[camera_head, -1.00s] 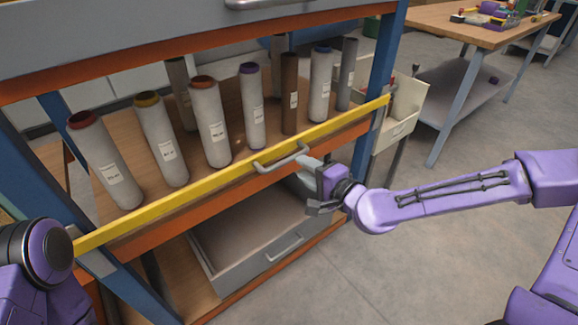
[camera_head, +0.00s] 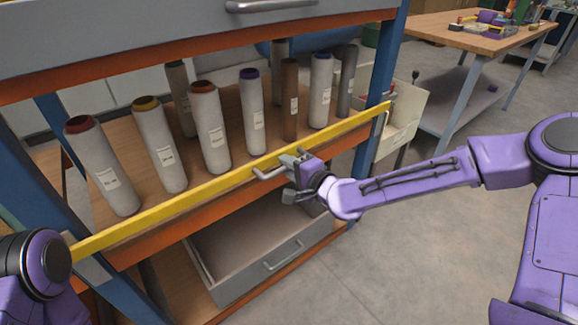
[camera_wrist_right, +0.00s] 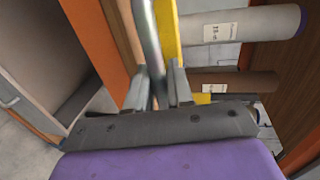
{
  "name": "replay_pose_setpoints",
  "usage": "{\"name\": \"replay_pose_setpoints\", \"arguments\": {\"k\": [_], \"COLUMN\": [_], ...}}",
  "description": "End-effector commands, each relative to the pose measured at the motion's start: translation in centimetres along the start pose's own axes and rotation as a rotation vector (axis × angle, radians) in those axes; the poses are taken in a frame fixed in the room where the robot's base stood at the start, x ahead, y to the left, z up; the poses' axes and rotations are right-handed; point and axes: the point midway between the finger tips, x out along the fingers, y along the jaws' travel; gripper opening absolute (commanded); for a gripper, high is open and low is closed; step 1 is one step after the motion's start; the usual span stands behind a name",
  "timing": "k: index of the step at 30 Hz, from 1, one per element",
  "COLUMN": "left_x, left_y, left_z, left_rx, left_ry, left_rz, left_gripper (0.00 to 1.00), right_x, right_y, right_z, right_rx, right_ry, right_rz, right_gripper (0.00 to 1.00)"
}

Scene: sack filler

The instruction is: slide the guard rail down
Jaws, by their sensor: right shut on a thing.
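The guard rail is a yellow bar (camera_head: 180,208) running across the front of the shelf, from the near left post to the far right post. A grey metal handle (camera_head: 268,173) sticks out from its middle. My right gripper (camera_head: 291,162) is shut on the handle, near its right end. In the right wrist view the fingers (camera_wrist_right: 160,88) close around the handle bar (camera_wrist_right: 150,40), beside the yellow rail (camera_wrist_right: 168,32). Of my left arm only a purple link shows at the lower left; its gripper is not in view.
Several wrapped rolls (camera_head: 210,130) stand on the wooden shelf behind the rail. Below is an open grey drawer (camera_head: 250,265). A cream bin (camera_head: 402,118) hangs beyond the right post (camera_head: 385,60). A workbench (camera_head: 470,25) stands farther back. The floor at right is clear.

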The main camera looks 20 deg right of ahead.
Motion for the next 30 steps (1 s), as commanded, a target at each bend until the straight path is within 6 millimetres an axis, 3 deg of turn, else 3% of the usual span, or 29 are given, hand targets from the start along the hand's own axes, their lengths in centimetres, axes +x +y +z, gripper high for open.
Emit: {"name": "replay_pose_setpoints", "arguments": {"k": [5, 13, 24, 25, 26, 30], "left_x": [2.1, 6.8, 6.8, 6.8, 6.8, 6.8], "left_y": [0.2, 0.6, 0.6, 0.6, 0.6, 0.6], "left_z": [0.9, 2.8, 2.8, 2.8, 2.8, 2.8], "left_rx": [0.0, 0.0, 0.0, 0.0, 0.0, 0.0], "left_ry": [0.0, 0.0, 0.0, 0.0, 0.0, 0.0], "left_rz": [0.0, 0.0, 0.0, 0.0, 0.0, 0.0], "left_gripper": [0.43, 0.43, 0.43, 0.43, 0.43, 0.43], "right_x": [0.6, 1.8, 1.8, 1.8, 1.8, 1.9], "right_y": [2.8, 9.1, 9.6, 9.6, 9.6, 9.4], "right_z": [0.0, 0.0, 0.0, 0.0, 0.0, 0.0], "right_rx": [0.0, 0.0, 0.001, 0.001, 0.001, 0.0], "right_ry": [0.0, 0.0, -0.001, -0.001, -0.001, -0.001], "right_rz": [0.003, 0.003, 0.009, 0.01, 0.009, 0.006], "right_gripper": [0.0, 0.0, 0.0, 0.31, 0.38, 0.38]}}
